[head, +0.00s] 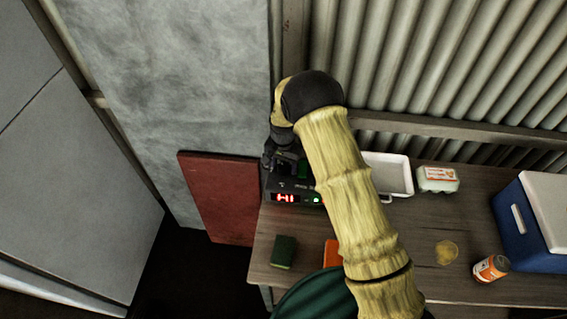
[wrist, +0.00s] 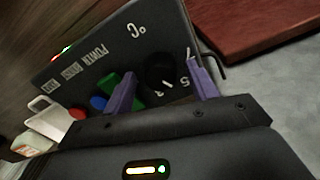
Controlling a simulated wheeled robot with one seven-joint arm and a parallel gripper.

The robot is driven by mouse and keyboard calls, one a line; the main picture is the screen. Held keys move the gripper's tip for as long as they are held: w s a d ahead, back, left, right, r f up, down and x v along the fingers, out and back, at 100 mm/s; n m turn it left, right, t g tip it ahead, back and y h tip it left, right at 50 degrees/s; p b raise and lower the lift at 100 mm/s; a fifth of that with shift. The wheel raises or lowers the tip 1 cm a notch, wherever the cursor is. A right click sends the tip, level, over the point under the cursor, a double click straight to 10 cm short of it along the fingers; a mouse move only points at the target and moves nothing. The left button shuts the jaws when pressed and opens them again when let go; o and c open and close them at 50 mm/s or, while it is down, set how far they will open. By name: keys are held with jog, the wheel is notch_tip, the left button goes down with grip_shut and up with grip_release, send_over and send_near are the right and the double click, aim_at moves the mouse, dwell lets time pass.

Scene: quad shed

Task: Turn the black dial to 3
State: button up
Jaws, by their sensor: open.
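The black dial (wrist: 160,70) sits on the top of a dark control box (wrist: 85,65) in the wrist view. A small white mark shows near its lower edge; a "5" is readable beside it, and I cannot tell what the mark points at. My gripper (wrist: 162,74) is open, its two purple fingers on either side of the dial. I cannot tell whether they touch it. In the head view the box (head: 290,197) stands at the table's left end with a red display, and my arm hides the dial and the fingers.
A dark red board (head: 218,195) leans left of the table (head: 400,260). A white tray (head: 390,174), egg carton (head: 438,179), orange-labelled jar (head: 490,268) and blue cooler (head: 535,235) are to the right.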

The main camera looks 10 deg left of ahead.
jog(key=c, duration=1)
jog(key=shift+m, duration=0.4)
jog(key=m+b, duration=0.1)
jog(key=m, duration=0.3)
jog(key=shift+b, duration=0.35)
jog(key=m, duration=0.7)
jog(key=o, duration=1)
